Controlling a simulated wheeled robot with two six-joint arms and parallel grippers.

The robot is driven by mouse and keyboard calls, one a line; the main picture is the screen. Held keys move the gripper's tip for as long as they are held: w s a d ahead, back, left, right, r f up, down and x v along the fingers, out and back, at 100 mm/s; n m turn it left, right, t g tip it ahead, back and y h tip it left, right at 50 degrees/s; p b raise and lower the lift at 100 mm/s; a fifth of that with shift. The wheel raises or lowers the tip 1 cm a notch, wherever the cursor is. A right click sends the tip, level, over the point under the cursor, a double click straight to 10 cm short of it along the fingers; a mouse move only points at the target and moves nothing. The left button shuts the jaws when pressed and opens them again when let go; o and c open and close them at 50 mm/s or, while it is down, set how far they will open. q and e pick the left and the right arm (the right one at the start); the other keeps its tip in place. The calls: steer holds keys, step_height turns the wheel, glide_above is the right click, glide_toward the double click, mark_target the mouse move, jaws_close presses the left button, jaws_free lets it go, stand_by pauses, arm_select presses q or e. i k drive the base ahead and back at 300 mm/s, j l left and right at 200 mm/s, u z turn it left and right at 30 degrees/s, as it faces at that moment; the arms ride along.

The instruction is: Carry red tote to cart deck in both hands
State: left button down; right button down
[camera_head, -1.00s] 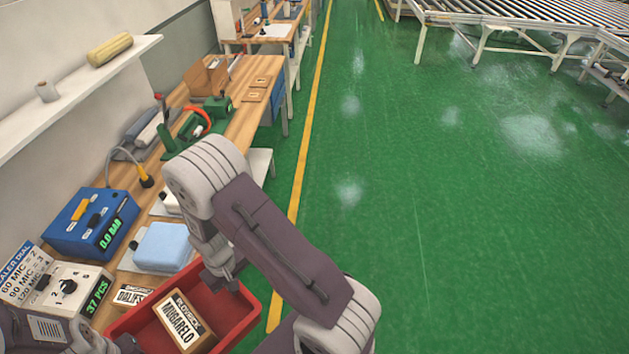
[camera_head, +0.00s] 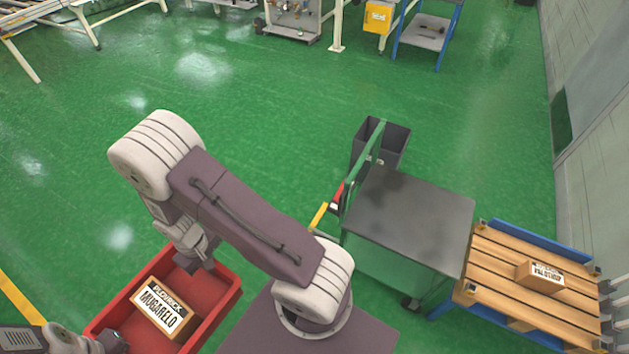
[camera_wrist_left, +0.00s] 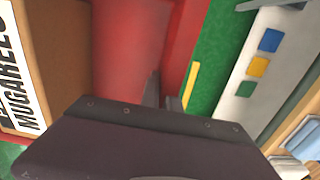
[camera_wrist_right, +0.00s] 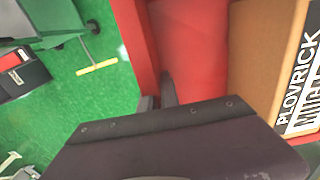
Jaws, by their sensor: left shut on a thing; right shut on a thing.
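The red tote (camera_head: 222,297) hangs in front of me at the lower left of the head view, over the green floor. A brown box (camera_head: 163,308) labelled "PLOVRICK MUGARELO" lies inside it. My right gripper (camera_head: 203,262) is shut on the tote's far wall. My left gripper (camera_head: 112,343) is shut on the tote's near-left wall, partly cut off at the bottom edge. Both wrist views show red wall at the fingers, in the left (camera_wrist_left: 165,95) and the right (camera_wrist_right: 160,95). The cart deck (camera_head: 410,215) is a dark grey flat top, bare, to the right of my right arm.
The cart has a green handle frame (camera_head: 366,165) on its left, with a dark bin (camera_head: 392,145) behind. A wooden pallet (camera_head: 505,283) carrying a small box (camera_head: 541,274) stands right of the cart. Open green floor lies beyond.

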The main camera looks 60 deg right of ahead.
mark_target(402, 226)
steer(key=l+z, duration=0.7)
steer(key=z, duration=0.25)
steer(key=l+z, duration=0.45)
steer(key=i+l+z, duration=0.15)
steer(key=z, duration=0.35)
steer(key=i+l+z, duration=0.15)
steer(key=z, duration=0.35)
steer(key=i+z, duration=0.45)
steer(key=k+l, duration=0.05)
steer(key=k, duration=0.05)
